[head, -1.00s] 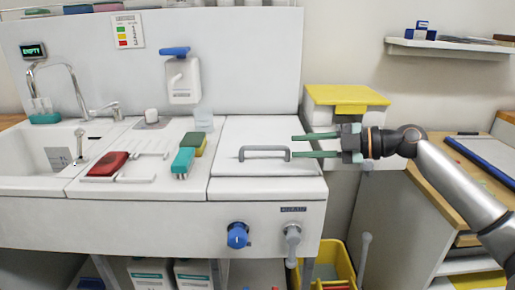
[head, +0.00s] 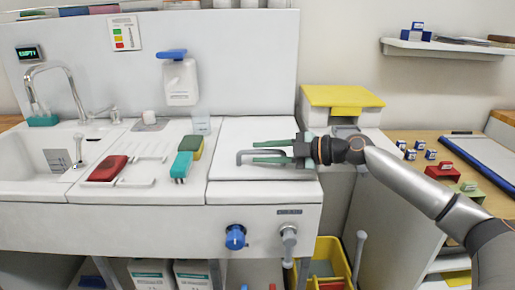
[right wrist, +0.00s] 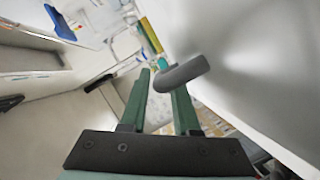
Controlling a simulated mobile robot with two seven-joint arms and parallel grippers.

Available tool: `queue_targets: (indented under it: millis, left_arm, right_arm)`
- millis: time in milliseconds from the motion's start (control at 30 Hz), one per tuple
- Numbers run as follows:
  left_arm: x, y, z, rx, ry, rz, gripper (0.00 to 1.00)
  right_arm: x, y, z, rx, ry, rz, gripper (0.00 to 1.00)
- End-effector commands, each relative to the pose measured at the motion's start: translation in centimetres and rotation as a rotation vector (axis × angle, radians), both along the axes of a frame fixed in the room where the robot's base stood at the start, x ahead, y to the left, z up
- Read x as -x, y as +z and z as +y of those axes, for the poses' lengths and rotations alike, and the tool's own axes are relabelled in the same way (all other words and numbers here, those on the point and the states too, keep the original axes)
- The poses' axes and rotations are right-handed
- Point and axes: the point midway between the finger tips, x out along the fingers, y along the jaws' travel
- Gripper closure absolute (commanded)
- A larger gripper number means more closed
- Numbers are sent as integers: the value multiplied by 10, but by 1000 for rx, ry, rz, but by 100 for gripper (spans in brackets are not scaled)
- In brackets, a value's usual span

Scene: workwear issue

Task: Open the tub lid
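The tub lid (head: 265,128) is a flat white panel at the right end of the white sink unit. It looks closed, and its grey bar handle (head: 242,157) lies along the front part. My right gripper (head: 255,152) is at the handle from the right, fingers apart, partly hiding it. In the right wrist view, the handle (right wrist: 182,74) shows as a grey bent bar at the tips of the green fingers (right wrist: 160,78), overlapping the right-hand finger. I cannot tell whether they touch. My left gripper is not in view.
A red block (head: 108,168) and a teal block (head: 181,166) lie on the drainer left of the lid. A box with a yellow lid (head: 343,95) stands behind right. A blue knob (head: 235,237) and a grey tap (head: 288,239) project from the front.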

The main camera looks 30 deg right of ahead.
Motion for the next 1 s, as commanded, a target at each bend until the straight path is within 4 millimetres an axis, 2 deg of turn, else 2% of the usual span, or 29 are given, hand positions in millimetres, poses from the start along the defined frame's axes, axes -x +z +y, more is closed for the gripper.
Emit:
queue_targets:
  millis: [200, 567, 833, 1000]
  left_arm:
    - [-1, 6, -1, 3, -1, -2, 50]
    - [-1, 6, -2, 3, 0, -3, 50]
    - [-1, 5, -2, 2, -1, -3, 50]
    - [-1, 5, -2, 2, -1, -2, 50]
  right_arm:
    - [-11, -2, 9, 0, 1, -1, 70]
    - [-13, -4, 11, 1, 1, 0, 70]
    - [-13, -4, 11, 1, 2, 0, 100]
    - [-13, -4, 11, 1, 2, 1, 100]
